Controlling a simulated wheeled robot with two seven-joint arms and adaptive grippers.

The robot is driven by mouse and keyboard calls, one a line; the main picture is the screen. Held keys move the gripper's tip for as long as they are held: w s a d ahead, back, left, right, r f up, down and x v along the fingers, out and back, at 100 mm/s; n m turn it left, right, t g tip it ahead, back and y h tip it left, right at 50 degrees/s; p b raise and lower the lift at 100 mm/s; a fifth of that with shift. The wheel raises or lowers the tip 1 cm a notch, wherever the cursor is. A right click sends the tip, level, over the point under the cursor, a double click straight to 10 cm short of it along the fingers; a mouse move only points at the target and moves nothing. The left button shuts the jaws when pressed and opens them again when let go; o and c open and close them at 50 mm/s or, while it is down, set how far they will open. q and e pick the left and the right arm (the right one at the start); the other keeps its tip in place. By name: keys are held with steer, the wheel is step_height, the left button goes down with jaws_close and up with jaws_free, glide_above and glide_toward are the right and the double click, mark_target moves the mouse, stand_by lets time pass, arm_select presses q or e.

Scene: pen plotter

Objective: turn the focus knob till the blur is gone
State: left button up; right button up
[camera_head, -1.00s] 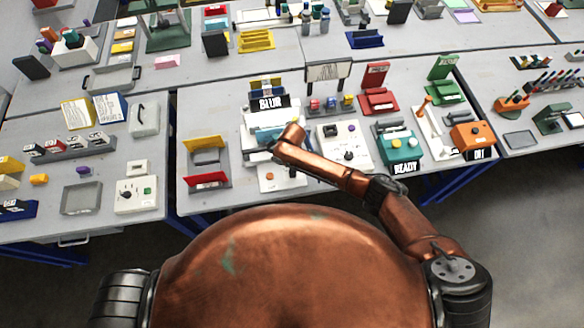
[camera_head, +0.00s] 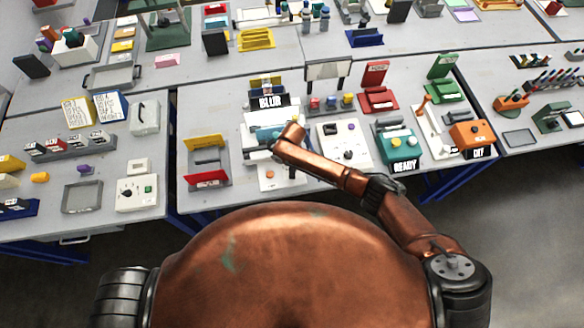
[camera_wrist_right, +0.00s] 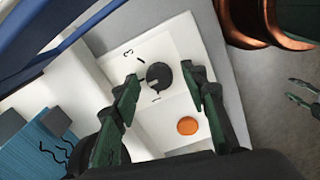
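The focus knob (camera_wrist_right: 159,76) is black and round with a pale pointer line, on a white panel with printed marks, a "3" among them. My right gripper (camera_wrist_right: 158,72) is open, its two fingers on either side of the knob with gaps showing; whether a finger touches it lower down I cannot tell. In the head view my right arm covers the knob.
An orange button (camera_wrist_right: 187,126) sits on the panel near the right finger. A teal block with a dark squiggle (camera_wrist_right: 45,143) is at the lower left of the wrist view. A white knob box (camera_head: 345,143) and a teal READY box (camera_head: 398,150) stand to the right.

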steer(key=shift+r, duration=0.15)
step_height(320, 180, up, 12)
stand_by(0.6)
stand_by(0.4)
